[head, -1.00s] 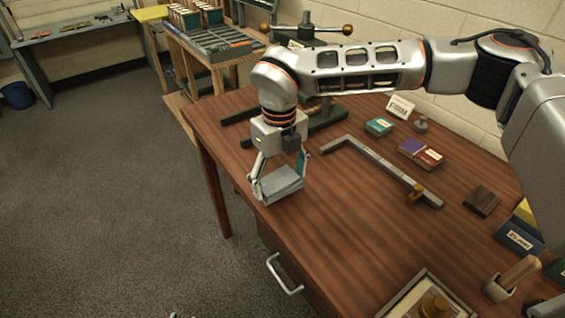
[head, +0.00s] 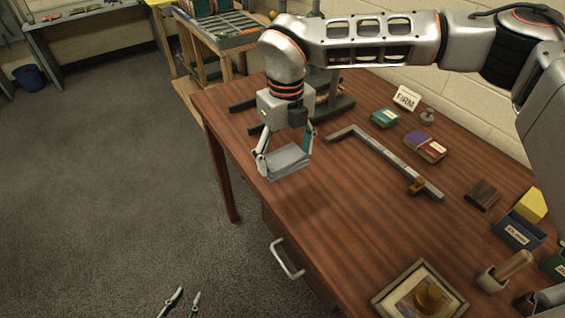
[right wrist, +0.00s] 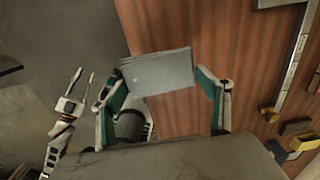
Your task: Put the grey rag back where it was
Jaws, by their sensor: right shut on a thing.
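The grey rag (head: 287,161) is a folded flat pad. My right gripper (head: 286,150) is shut on it, one finger at each side. The rag is over the left part of the brown wooden table (head: 340,215), near its front edge; whether it touches the top is hard to tell. In the right wrist view the rag (right wrist: 158,72) lies between the two green-sided fingers (right wrist: 160,85). My left gripper (head: 182,302) shows only its two parted fingertips, low over the floor side; it also shows, empty, in the right wrist view (right wrist: 83,82).
A metal square (head: 385,158) lies mid-table. Behind it are teal (head: 386,118) and purple-red (head: 426,147) boxes and a FIRM sign (head: 407,97). A dark stand (head: 335,105) is at the back left. A framed tray (head: 395,295) sits front right. The table front centre is clear.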

